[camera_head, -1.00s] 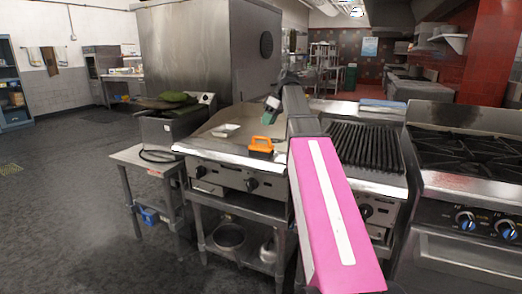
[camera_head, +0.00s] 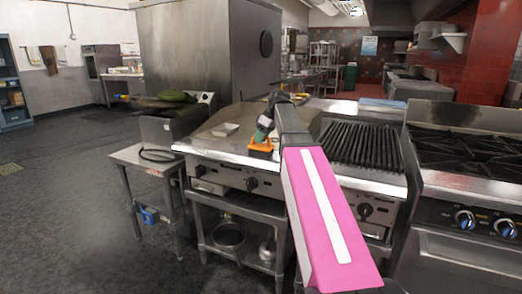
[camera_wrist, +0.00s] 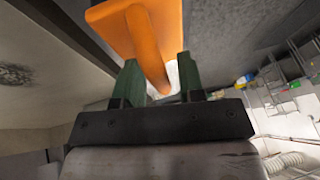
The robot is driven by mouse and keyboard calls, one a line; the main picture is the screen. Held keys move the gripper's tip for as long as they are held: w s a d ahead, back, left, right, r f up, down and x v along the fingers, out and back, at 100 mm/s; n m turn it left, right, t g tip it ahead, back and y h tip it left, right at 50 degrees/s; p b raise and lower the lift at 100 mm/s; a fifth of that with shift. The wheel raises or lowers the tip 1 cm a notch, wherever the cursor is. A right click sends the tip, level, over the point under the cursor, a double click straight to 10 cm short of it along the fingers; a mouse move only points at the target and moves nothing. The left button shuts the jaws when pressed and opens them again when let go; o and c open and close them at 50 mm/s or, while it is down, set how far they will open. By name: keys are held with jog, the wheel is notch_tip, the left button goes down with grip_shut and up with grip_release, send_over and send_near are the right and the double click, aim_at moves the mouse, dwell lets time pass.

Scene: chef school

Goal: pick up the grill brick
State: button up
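The grill brick (camera_head: 260,146), an orange block-like thing with a handle, sits at the front edge of the flat griddle (camera_head: 213,142). My gripper (camera_head: 262,136) is right over it, pointing down. In the wrist view the orange brick (camera_wrist: 158,35) lies ahead of the two green fingertips (camera_wrist: 159,70). Its narrow orange bar runs between the fingers, with a gap visible on the right side. The fingers stand apart and I see no firm grip. The brick's underside is hidden.
A small white dish (camera_head: 225,129) lies on the griddle to the left of the brick. A ribbed grill (camera_head: 360,145) is to the right, then a burner stove (camera_head: 465,155). A fryer (camera_head: 170,128) stands at the left.

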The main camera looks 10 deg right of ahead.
grip_shut()
jog(key=shift+r, duration=0.1)
jog(key=shift+r, duration=0.5)
notch_tip(320, 180, up, 2)
jog(key=shift+w+r, duration=0.1)
jog(key=shift+r, duration=0.15)
jog(key=s+a+r, duration=0.5)
jog(key=a+r, duration=0.2)
jog(key=a, duration=0.3)
jog(key=shift+s+a+r, duration=0.15)
jog(key=shift+s+r, duration=0.05)
jog(key=shift+s, duration=0.1)
